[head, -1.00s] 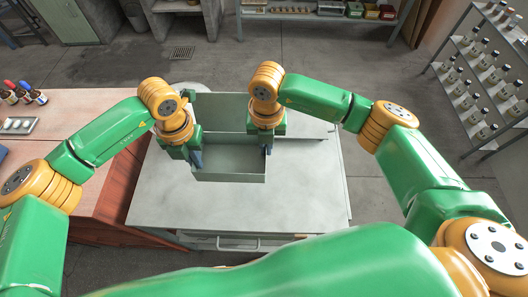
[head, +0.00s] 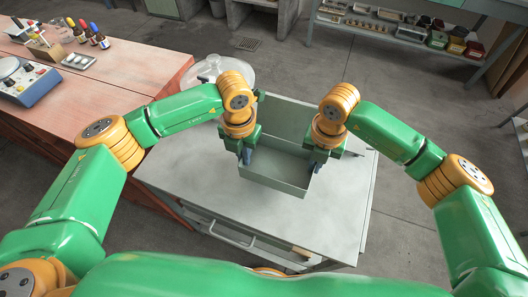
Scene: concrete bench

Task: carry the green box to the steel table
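The green box (head: 274,181) is an open, grey-green box in the middle of the head view. A raised panel of the same colour (head: 287,112) stands behind it, partly hidden by my wrists. The steel table (head: 190,185) is the grey-topped table under the box; whether the box touches it is hard to tell. My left gripper (head: 247,156) is at the box's left side wall, with its dark fingers closed on the rim. My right gripper (head: 315,165) is at the right side wall, and its fingers appear closed on that rim.
A reddish bench (head: 90,95) at the left carries bottles (head: 90,35), a small tray (head: 78,61) and a blue-based instrument (head: 28,82). A clear round lid (head: 215,70) sits behind the table. Shelves (head: 400,25) stand at the back. Floor (head: 430,110) at the right is clear.

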